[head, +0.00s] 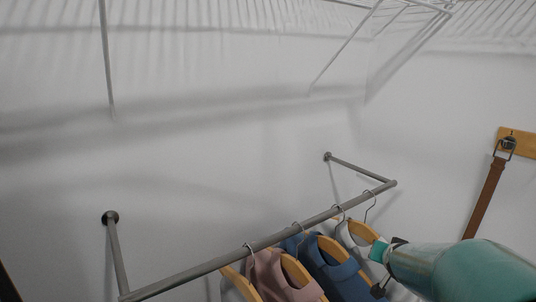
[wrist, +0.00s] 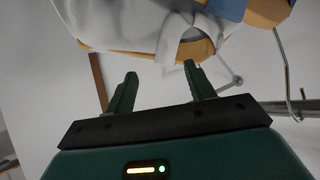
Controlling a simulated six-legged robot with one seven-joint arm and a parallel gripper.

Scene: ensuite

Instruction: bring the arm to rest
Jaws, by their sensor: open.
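My gripper (head: 378,271) is at the lower right in the head view, at the end of my green arm, close to the right end of the clothes rail. In the wrist view its two green fingers (wrist: 160,82) stand apart with nothing between them. A white garment (wrist: 178,38) on a wooden hanger (wrist: 270,10) hangs just beyond the fingertips. Whether the fingers touch it cannot be told.
A grey metal rail (head: 220,261) on wall brackets carries several hangers with pink (head: 275,277), blue (head: 335,276) and white garments. A brown belt (head: 484,200) hangs from a wooden wall hook board (head: 518,142) at right. White wire shelving (head: 240,12) is overhead.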

